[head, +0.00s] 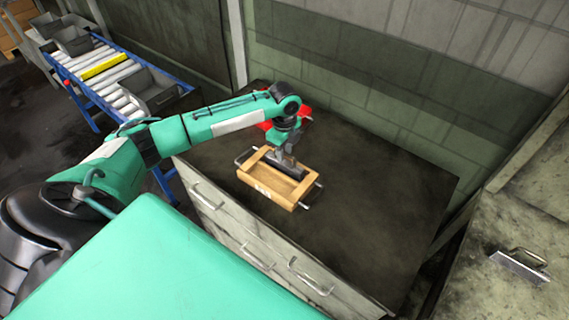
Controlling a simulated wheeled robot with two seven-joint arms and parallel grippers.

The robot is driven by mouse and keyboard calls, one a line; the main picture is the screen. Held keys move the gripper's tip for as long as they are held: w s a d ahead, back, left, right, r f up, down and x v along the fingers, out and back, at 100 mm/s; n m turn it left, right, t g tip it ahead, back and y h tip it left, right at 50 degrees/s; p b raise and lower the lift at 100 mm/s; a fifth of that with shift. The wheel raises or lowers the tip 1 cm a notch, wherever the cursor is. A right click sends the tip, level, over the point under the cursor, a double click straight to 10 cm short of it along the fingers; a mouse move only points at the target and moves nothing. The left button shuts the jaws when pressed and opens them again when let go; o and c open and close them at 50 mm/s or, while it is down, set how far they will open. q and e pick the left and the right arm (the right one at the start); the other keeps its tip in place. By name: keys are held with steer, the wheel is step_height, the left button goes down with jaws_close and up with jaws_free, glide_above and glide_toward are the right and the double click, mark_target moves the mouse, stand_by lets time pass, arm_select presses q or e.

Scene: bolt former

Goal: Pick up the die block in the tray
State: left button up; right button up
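The wooden tray (262,185) with metal handles at its ends sits on the dark top of a drawer cabinet. The die block looks like a dark grey bar (297,174) at the tray's back right, partly covered by my gripper. My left gripper (284,162) points down into the tray, with its fingers at the dark bar. The fingertips are too small and dark to tell whether they are shut on it. My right gripper does not show.
A red object (268,125) lies behind my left wrist on the cabinet top (370,220). The cabinet's right part is bare. A wall stands close behind. A roller conveyor (105,70) with grey bins is at the upper left.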

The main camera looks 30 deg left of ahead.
mark_target(284, 162)
arm_select(q)
steer(key=shift+f+p, duration=0.3)
steer(key=shift+f, duration=0.1)
step_height(284, 162, down, 4)
steer(key=shift+r+p, duration=0.2)
steer(key=shift+p, duration=0.5)
steer(key=shift+f, duration=0.4)
steer(key=shift+c, duration=0.4)
jaws_close()
steer(key=shift+w+r, duration=0.1)
steer(key=shift+w, duration=0.1)
